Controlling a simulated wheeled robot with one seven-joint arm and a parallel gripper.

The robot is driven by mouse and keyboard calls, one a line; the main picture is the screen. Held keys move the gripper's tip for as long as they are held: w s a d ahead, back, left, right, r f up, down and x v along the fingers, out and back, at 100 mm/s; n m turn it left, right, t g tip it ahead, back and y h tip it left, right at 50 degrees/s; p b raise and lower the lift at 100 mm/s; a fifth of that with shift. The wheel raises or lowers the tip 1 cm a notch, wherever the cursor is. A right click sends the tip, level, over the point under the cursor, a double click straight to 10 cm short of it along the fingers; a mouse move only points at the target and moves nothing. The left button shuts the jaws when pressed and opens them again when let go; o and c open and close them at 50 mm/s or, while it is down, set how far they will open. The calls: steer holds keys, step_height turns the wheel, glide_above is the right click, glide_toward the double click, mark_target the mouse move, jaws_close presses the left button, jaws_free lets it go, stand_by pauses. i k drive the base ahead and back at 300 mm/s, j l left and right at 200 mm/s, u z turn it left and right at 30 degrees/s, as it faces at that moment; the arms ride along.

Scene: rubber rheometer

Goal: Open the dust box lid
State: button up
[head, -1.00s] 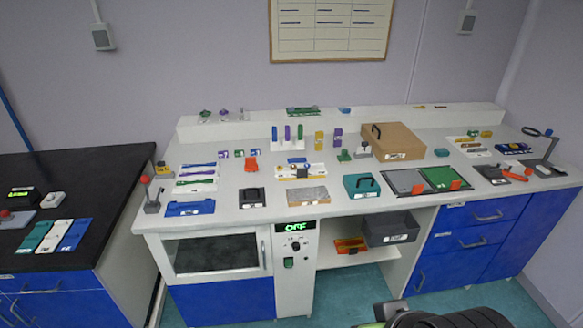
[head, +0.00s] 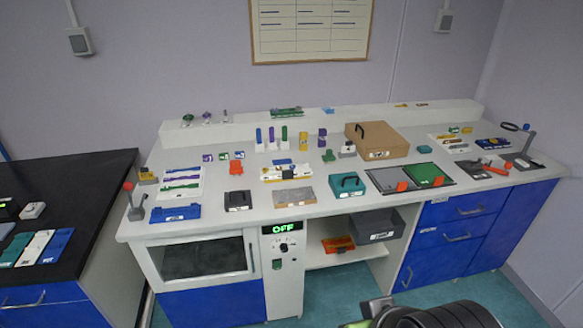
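No label reading "dust box" can be made out. Three boxes could be it. A brown box (head: 387,143) with a dark handle and a white label stands towards the back of the white bench, right of the middle. The brown and teal boxes look closed. Part of my black arm shows at the bottom right; no gripper fingers show.
The white bench (head: 245,215) is crowded with small items. A dark tray with a green panel (head: 424,174) lies right of the teal box. An orange item (head: 338,244) lies beside the grey box. A control panel reading OFF (head: 285,228) and blue drawers (head: 470,210) face the floor.

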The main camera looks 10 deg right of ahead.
mark_target(349, 181)
steer(key=i+j, duration=0.1)
steer(key=i, duration=0.35)
steer(key=i+j, duration=0.1)
steer(key=i, duration=0.3)
steer(key=i+j, duration=0.15)
steer(key=i, duration=0.3)
steer(key=l+z, duration=0.05)
